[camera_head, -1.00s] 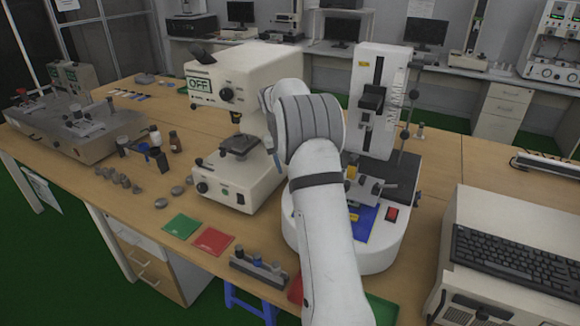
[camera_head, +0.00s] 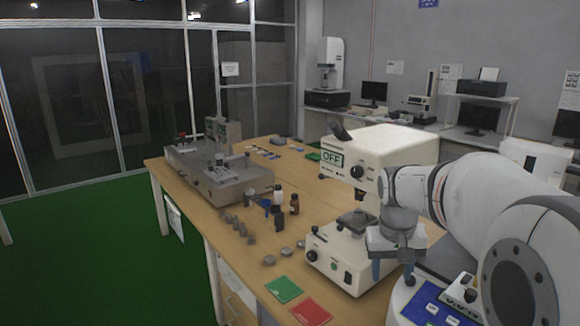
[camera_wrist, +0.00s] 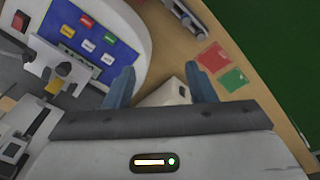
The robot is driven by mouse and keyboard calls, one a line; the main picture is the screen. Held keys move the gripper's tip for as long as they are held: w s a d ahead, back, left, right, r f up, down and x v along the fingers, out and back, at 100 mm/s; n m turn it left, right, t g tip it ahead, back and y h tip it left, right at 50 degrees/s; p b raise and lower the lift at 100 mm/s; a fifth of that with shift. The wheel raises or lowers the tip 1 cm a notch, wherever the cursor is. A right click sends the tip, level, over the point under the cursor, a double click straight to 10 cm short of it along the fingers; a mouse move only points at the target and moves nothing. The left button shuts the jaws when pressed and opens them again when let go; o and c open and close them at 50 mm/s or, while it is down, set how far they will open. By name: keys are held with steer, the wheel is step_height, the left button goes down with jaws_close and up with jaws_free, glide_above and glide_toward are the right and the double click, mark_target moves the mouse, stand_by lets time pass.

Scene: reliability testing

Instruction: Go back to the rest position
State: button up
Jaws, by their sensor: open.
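My gripper (camera_head: 393,268) hangs at the end of my white arm on the right of the head view, pointing down. It is in front of the cream microscope-like machine (camera_head: 385,150) with the OFF sign, and above the white rounded base of another machine with a blue panel (camera_head: 432,306). In the wrist view my gripper (camera_wrist: 155,88) shows two blue fingers spread apart with nothing between them. The blue panel (camera_wrist: 84,42) lies to the left of the fingers there, with small coloured labels on it.
A green mat (camera_head: 284,289) and a red mat (camera_head: 311,311) lie at the table's front edge. Several small bottles and grey pucks stand on the wooden table (camera_head: 320,230). A grey metal machine (camera_head: 220,178) stands at the far left end. Green floor (camera_head: 90,240) is clear on the left.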

steer(key=s+a+f, duration=0.2)
steer(key=s+a, duration=0.1)
steer(key=s, duration=0.6)
steer(key=s+a+f+n+t+y, duration=0.1)
steer(key=s+a, duration=0.2)
steer(key=s, duration=0.6)
steer(key=shift+s+a+f+t, duration=0.2)
steer(key=shift+f+t, duration=0.1)
steer(key=shift+f, duration=0.1)
